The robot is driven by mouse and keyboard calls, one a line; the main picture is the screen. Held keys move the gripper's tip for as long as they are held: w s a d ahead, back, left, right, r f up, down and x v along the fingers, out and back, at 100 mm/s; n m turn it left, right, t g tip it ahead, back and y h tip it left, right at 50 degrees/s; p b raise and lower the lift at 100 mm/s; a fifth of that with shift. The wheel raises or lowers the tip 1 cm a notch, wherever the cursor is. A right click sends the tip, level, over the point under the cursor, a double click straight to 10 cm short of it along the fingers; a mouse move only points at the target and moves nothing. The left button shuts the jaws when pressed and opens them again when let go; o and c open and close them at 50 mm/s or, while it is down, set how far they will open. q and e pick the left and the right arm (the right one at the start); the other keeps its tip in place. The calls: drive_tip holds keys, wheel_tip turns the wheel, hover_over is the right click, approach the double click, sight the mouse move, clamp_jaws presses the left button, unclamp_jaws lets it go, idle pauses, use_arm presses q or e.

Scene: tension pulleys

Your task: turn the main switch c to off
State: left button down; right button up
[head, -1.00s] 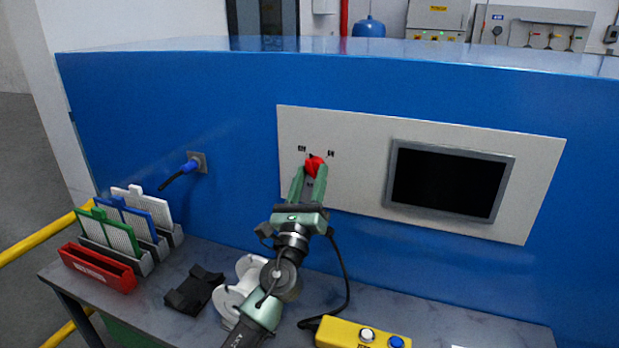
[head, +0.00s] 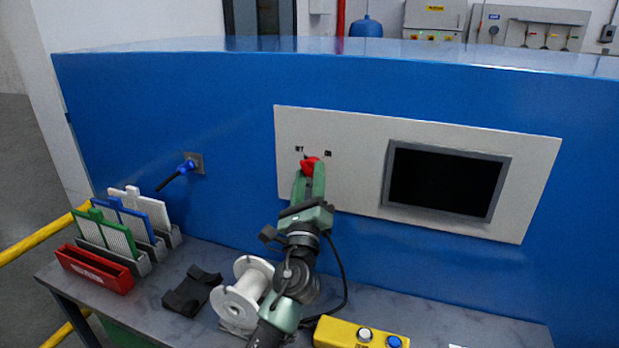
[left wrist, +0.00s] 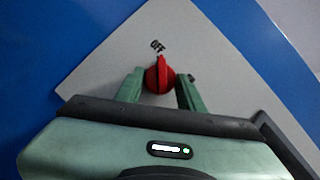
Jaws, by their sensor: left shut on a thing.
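The main switch is a red knob (head: 308,164) on the pale panel (head: 350,130) of the blue machine. Small dark labels sit at its upper left (head: 299,149) and upper right (head: 328,153). My left gripper (head: 309,178) is shut on the knob, with one green finger on each side. In the left wrist view the red knob (left wrist: 159,75) sits between the fingertips (left wrist: 158,88), and its ridge points up toward the OFF label (left wrist: 157,46). The other label is partly hidden by the right finger there. My right gripper is not in view.
A dark screen (head: 446,181) is right of the switch. A blue plug (head: 187,167) is at the left. The bench below holds a white spool (head: 243,292), a black piece (head: 192,291), a rack of coloured plates (head: 120,228), a red tray (head: 92,270) and a yellow button box (head: 358,333).

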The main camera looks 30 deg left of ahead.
use_arm(q)
drive_tip(key=shift+r, duration=0.1)
drive_tip(key=c, duration=0.9)
unclamp_jaws()
drive_tip(key=shift+s+d+f, duration=0.15)
drive_tip(key=shift+s+f, duration=0.1)
drive_tip(key=shift+f, duration=0.05)
drive_tip(key=b+v, duration=0.2)
drive_tip(key=v, duration=0.5)
drive_tip(key=shift+b, duration=0.4)
